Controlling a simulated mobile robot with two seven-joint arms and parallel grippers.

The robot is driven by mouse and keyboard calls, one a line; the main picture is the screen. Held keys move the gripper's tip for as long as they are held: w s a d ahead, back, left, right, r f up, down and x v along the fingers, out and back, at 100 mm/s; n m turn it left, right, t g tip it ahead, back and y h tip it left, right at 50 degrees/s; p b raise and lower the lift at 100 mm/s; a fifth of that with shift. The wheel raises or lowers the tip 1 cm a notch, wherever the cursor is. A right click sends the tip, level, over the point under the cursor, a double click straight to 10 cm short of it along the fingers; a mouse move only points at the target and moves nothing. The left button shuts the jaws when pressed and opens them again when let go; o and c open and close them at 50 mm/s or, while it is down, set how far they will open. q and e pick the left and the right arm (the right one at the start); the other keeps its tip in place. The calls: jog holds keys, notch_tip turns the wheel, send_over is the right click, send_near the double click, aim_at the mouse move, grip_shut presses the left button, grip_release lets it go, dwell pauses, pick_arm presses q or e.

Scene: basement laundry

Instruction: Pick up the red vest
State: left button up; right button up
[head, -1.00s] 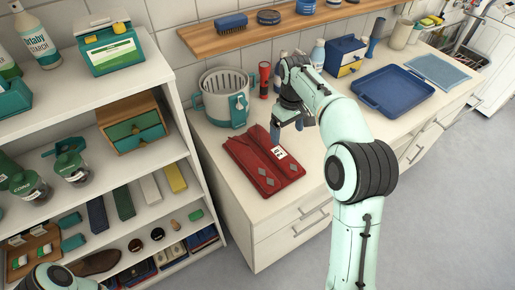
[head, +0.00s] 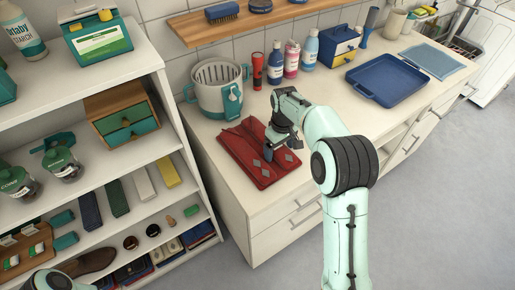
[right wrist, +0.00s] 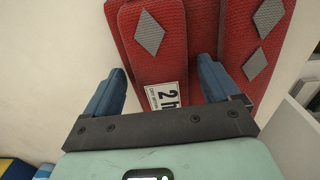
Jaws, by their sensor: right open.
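The red vest (head: 247,160) lies folded flat on the white counter, with grey diamond patches. In the right wrist view the red vest (right wrist: 165,58) fills the upper middle, with a white tag (right wrist: 164,96) between my fingers. My right gripper (head: 277,154) is over the vest's right part. In the wrist view my right gripper (right wrist: 160,84) is open, its blue fingers apart on either side of one folded strip of the vest. I cannot tell if the fingertips touch the cloth. My left gripper is not visible; only a piece of arm shows at bottom left.
A grey-white bucket (head: 220,88) stands behind the vest, beside a red flashlight (head: 257,70). Several bottles (head: 291,58) and a blue tray (head: 386,80) are farther right on the counter (head: 330,105). A filled shelf unit (head: 165,100) stands close on the left.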

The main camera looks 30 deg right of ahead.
jog(key=shift+c, duration=0.3)
jog(key=c, duration=1.4)
jog(key=shift+r, duration=0.1)
jog(key=shift+s+r, duration=0.15)
jog(key=shift+r, duration=0.3)
notch_tip(320, 180, up, 6)
jog(key=shift+f+p, duration=0.15)
jog(key=shift+p, duration=0.15)
pick_arm(q)
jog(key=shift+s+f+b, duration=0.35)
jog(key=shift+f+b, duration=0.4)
jog(key=shift+b, duration=0.05)
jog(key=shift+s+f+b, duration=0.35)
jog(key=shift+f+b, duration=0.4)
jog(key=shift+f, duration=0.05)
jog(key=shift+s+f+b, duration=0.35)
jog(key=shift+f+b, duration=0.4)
jog(key=shift+b, duration=0.05)
pick_arm(e)
jog(key=s+d, duration=0.1)
jog(key=s, duration=1.8)
jog(key=shift+s+d, duration=0.35)
